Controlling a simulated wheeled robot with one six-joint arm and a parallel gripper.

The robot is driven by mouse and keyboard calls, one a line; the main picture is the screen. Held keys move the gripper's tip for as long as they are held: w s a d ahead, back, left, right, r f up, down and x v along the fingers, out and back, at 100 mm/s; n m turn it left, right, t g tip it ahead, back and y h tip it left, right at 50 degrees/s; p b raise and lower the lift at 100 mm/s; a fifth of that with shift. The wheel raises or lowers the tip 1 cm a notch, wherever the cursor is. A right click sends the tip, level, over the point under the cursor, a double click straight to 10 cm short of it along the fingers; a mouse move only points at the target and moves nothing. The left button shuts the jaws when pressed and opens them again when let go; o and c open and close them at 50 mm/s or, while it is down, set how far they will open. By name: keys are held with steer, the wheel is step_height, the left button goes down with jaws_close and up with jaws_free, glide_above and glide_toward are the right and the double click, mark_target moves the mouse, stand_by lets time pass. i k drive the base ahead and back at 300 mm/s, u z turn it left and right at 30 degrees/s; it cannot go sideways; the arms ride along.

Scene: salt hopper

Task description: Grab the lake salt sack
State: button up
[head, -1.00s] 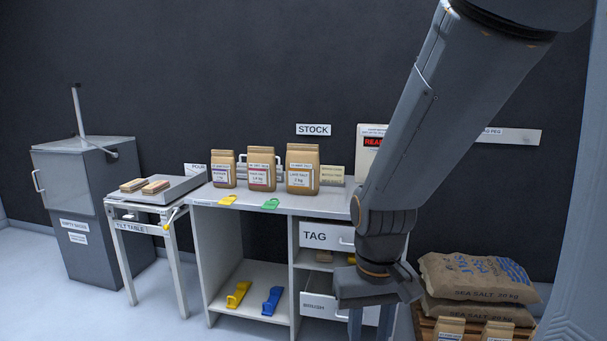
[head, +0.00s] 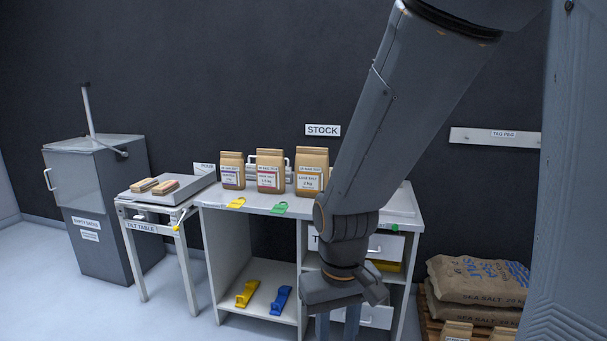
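The lake salt sack (head: 312,178) is a brown paper bag with a white label reading 2 kg. It stands upright on the counter under the STOCK sign, rightmost of three bags in the head view. My arm passes just right of it and may cover its right edge. My gripper (head: 338,325) hangs fingers down in front of the drawers, lower than the sack and to its right. Its two fingers are apart with nothing visible between them; their tips are cut off by the frame's bottom edge.
Two smaller salt bags (head: 232,170) (head: 270,173) stand left of the sack. Yellow (head: 237,203) and green (head: 280,208) tags lie at the counter's front edge. A tilt table (head: 150,204) stands left. Large sea salt sacks (head: 478,279) are stacked at right.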

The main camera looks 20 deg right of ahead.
mark_target(312, 164)
steer(key=z, duration=0.1)
steer(key=i, duration=1.7)
steer(key=z, duration=0.15)
